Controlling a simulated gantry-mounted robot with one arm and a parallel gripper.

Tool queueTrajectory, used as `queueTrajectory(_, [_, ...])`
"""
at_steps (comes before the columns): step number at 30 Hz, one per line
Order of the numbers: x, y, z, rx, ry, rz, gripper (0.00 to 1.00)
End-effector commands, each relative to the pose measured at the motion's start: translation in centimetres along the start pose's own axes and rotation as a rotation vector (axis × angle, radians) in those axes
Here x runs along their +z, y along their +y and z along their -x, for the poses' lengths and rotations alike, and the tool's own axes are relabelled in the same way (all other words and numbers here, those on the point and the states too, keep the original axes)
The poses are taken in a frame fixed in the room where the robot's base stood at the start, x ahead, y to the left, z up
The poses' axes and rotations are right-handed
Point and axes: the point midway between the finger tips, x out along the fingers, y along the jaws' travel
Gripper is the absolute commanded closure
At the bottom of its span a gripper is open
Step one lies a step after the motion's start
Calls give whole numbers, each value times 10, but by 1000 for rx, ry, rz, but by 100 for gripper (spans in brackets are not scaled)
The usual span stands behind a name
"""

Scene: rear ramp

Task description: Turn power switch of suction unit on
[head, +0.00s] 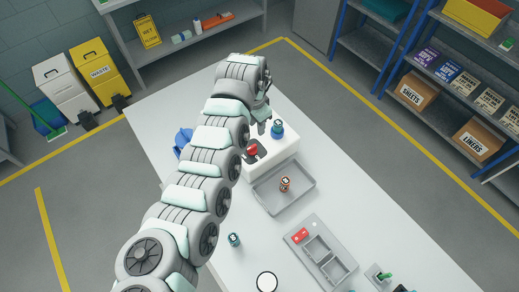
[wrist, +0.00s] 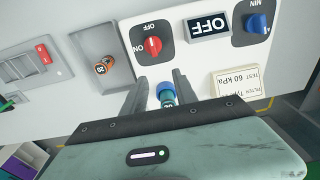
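The suction unit (head: 277,152) is a white box on the table. In the wrist view its panel (wrist: 200,62) appears upside down, with a red power switch (wrist: 152,46) marked ON and OFF. The display (wrist: 208,26) beside it reads OFF. The red switch also shows in the head view (head: 252,150). My gripper (wrist: 160,84) is open, its two fingers apart and pointing toward the panel, short of the switch in the picture. A teal-capped container (wrist: 166,93) shows between the fingers; I cannot tell whether they touch it. In the head view my gripper (head: 262,116) is by the unit's far side.
A blue dial (wrist: 257,23) marked MIN sits on the same panel. A grey tray (head: 268,200) with an orange-capped vial (head: 285,184) lies beside the unit. A compartment tray (head: 335,268) is nearer the front.

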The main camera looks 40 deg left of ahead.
Motion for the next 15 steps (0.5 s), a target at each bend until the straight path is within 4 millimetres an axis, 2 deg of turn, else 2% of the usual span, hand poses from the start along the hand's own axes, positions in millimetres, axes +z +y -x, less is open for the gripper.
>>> queueTrajectory(1, [14,-1,5,13,-39,-6,65])
queueTrajectory(3, [25,-1,8,23,-68,-11,65])
queueTrajectory(7, [29,0,2,30,-82,-14,65])
queueTrajectory(11, [31,2,-19,33,-83,-14,65])
queueTrajectory(15, [32,3,-49,31,-81,-14,65])
